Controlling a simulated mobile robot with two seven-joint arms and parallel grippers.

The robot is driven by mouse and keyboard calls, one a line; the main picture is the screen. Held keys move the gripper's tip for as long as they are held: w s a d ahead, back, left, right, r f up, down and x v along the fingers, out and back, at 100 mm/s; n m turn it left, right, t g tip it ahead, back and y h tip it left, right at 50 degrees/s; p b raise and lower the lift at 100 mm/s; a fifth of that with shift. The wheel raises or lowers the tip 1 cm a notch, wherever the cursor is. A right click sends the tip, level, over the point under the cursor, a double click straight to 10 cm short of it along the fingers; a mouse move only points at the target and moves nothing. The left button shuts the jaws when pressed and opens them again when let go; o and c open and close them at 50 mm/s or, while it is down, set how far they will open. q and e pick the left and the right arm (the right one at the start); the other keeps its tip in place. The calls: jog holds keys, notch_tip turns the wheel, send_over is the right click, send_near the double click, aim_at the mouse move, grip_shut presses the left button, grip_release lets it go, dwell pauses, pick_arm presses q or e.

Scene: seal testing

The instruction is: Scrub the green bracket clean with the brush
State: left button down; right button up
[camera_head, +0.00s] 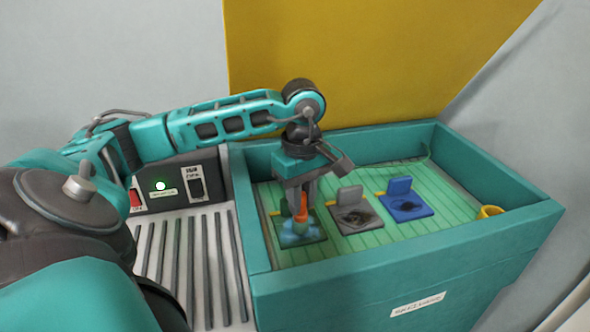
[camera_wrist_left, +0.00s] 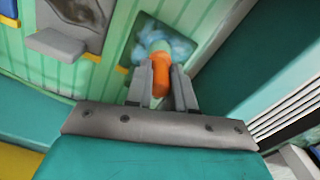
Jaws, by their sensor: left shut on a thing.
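The green bracket (camera_head: 318,237) lies at the left of a row of three in the teal tray, its flat plate partly covered by blue bristles or foam. My left gripper (camera_head: 300,205) points down above it and is shut on the orange handle of the brush (camera_head: 301,217). The brush stands upright with its blue end against the bracket plate. In the left wrist view the orange handle (camera_wrist_left: 160,84) sits between the two fingers, with the blue end on the dark green plate (camera_wrist_left: 203,22). Dirt on the green bracket cannot be made out. My right gripper is not in view.
A grey bracket (camera_head: 345,226) and a blue bracket (camera_head: 417,212), both with dark smudges, lie to the right. A yellow cup (camera_head: 489,212) stands in the tray's right corner. Raised teal walls (camera_head: 400,246) surround the tray. A switch box (camera_head: 160,186) stands left.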

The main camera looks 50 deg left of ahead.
pick_arm(q)
jog(key=shift+w+d+p, duration=0.15)
jog(key=shift+w+d, duration=0.2)
jog(key=shift+w, duration=0.35)
jog(key=shift+w+d+p, duration=0.15)
jog(key=shift+w+d, duration=0.2)
jog(key=shift+w, duration=0.3)
jog(key=shift+s+a+f+b, duration=0.1)
jog(key=shift+s+a+b, duration=0.4)
jog(key=shift+s, duration=0.45)
jog(key=shift+s+a+f+b, duration=0.1)
jog(key=shift+s+a+b, duration=0.3)
jog(key=shift+s, duration=0.5)
jog(key=shift+s+a+r+b, duration=0.2)
jog(key=shift+s+a+b, duration=0.25)
jog(key=shift+s, duration=0.4)
jog(key=shift+w+d+r+p, duration=0.1)
jog(key=shift+w+d+p, duration=0.15)
jog(key=shift+w+p, duration=0.2)
jog(key=shift+w+d+p, duration=0.15)
jog(key=shift+w+d, duration=0.2)
jog(key=shift+w, duration=0.4)
jog(key=shift+w+d+p, duration=0.2)
jog(key=shift+w+d, duration=0.2)
jog(key=shift+w, duration=0.3)
jog(key=shift+w+d+p, duration=0.15)
jog(key=shift+w+d, duration=0.2)
jog(key=shift+w, duration=0.4)
notch_tip(320, 180, up, 7)
jog(key=p, duration=0.5)
